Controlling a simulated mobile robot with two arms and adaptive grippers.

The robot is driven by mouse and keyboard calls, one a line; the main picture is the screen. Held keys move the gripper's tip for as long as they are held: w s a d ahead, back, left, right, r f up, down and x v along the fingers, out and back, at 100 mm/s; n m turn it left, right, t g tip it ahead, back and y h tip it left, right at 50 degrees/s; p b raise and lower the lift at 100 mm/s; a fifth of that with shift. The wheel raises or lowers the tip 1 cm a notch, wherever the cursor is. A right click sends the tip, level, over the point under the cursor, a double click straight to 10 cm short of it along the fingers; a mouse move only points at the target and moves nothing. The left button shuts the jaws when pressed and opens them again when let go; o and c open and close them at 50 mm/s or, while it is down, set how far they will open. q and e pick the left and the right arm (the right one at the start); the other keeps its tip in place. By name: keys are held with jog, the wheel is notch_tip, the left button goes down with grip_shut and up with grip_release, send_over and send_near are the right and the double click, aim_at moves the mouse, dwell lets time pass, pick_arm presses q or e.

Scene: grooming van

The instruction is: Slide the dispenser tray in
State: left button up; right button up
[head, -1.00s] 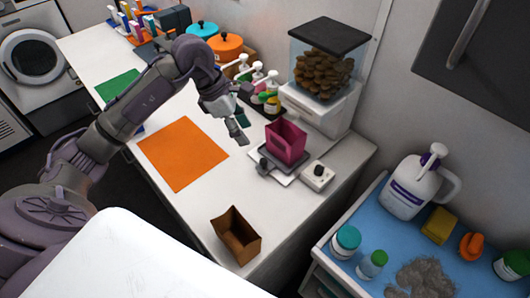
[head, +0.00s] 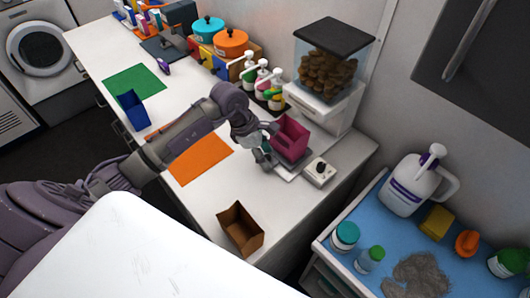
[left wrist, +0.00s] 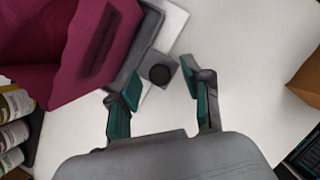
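The dispenser (head: 328,75) stands against the wall, with a clear bin of brown kibble on a white base. Its grey tray lies pulled out in front and shows in the left wrist view (left wrist: 142,52). A magenta open-topped container (head: 290,138) sits on the tray. A dark round knob (left wrist: 160,74) is at the tray's front. My left gripper (head: 266,158) is low over the counter at this front end; its teal-padded fingers (left wrist: 158,88) are open, with the knob between and slightly beyond the tips. Contact cannot be told. My right gripper is not in view.
A white box with a black dial (head: 319,172) stands right of the tray. A brown open container (head: 240,230) is at the counter's front. Pump bottles (head: 262,80) stand behind my left arm. An orange mat (head: 202,160) lies left.

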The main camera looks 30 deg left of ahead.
pick_arm(q)
grip_shut()
jog(key=w+d+b, duration=0.1)
jog(key=w+b, duration=0.1)
jog(key=w+d+b, duration=0.1)
jog(key=w+b, duration=0.1)
jog(key=w, duration=0.1)
jog(key=w+b, duration=0.1)
jog(key=w, duration=0.2)
jog(key=shift+d+f+b, duration=0.15)
jog(key=shift+d+b, duration=0.25)
jog(key=shift+w, duration=0.15)
jog(key=shift+r, duration=0.3)
jog(key=shift+c, duration=1)
grip_release()
jog(key=shift+o, duration=1.2)
jog(key=shift+w+d+f, duration=0.1)
jog(key=shift+w, duration=0.05)
